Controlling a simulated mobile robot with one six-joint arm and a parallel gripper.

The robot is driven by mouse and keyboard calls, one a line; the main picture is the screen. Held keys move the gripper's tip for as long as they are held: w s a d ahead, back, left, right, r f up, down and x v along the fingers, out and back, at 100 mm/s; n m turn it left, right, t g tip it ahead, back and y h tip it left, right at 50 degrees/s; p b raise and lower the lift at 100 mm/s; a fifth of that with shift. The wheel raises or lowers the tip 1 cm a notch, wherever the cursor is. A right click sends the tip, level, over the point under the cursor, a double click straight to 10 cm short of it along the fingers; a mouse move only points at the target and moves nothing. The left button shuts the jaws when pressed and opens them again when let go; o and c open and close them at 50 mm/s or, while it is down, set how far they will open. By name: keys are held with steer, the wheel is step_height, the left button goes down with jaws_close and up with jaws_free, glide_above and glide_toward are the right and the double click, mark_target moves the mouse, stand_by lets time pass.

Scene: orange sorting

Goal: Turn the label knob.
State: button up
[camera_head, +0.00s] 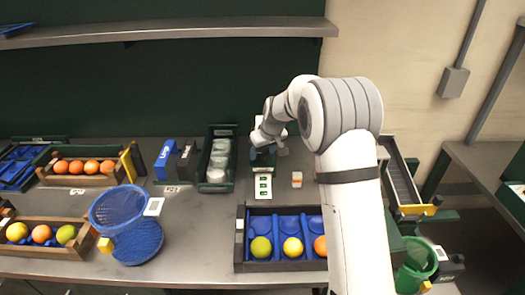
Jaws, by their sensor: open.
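My arm reaches in from the front right and bends down over the back of the bench. My gripper (268,143) is at the label station (263,171), a dark green unit with a white card carrying several green marks. The gripper is small and seen from behind the wrist, with its jaws apart. I cannot make out a separate label knob; it may be hidden behind the gripper or wrist. I cannot tell whether the jaws touch the station.
A dark green tray of pale round containers (206,187) stands close left of the station. A compartment tray (240,240) with fruit sits in front. A blue basket (118,208) and wooden fruit crates (84,182) are left. A shelf (180,31) overhangs the back.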

steer(key=shift+c, duration=0.2)
steer(key=c, duration=0.9)
steer(key=shift+c, duration=0.2)
steer(key=shift+m, duration=0.6)
steer(key=o, duration=1)
steer(key=shift+r, duration=0.1)
steer(key=b+v, duration=0.1)
steer(key=v, duration=0.6)
steer(key=shift+s+r+b, duration=0.25)
steer(key=shift+r+b, duration=0.05)
